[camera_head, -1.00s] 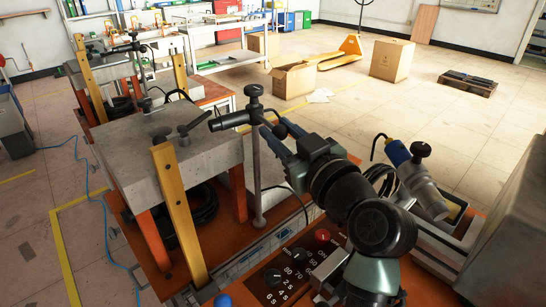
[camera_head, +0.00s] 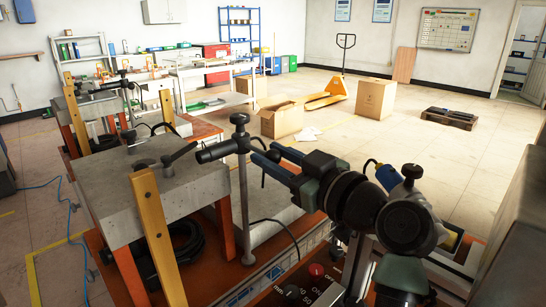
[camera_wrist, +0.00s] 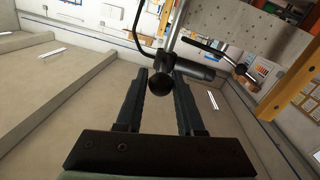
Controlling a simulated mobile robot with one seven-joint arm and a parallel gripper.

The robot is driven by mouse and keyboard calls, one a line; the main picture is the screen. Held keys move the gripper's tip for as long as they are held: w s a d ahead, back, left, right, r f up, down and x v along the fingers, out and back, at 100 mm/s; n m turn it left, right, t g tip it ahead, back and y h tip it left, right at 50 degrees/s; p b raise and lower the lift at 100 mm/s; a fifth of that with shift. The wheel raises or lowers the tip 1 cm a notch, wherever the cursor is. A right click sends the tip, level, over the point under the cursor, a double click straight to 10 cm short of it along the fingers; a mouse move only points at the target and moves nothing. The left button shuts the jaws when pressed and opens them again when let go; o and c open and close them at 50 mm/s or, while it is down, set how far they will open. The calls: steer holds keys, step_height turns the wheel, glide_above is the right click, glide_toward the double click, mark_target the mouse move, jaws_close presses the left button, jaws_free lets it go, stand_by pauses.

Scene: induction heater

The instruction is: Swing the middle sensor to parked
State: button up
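The middle sensor (camera_head: 213,152) is a dark cylinder on a cross arm, clamped to an upright grey post (camera_head: 243,205) with a black knob on top. In the head view it points left over the grey block table. My gripper (camera_head: 263,152) is at the right of the post, at the cross arm's height. In the wrist view my gripper (camera_wrist: 160,75) is open, with two dark fingers apart. A black round knob (camera_wrist: 162,87) shows between the fingertips, with the sensor cylinder (camera_wrist: 196,69) behind it. I cannot tell whether the fingers touch the knob.
The grey block table (camera_head: 125,200) has a yellow upright bar (camera_head: 152,235) at its front. Another similar station with a sensor stand (camera_head: 125,95) is farther back left. A blue-and-grey device (camera_head: 398,180) is right of my arm. Cardboard boxes (camera_head: 374,99) stand on open floor behind.

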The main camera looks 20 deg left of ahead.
steer(key=o, duration=0.4)
steer(key=shift+w, duration=0.1)
steer(key=shift+c, duration=0.2)
step_height(320, 180, up, 10)
stand_by(0.5)
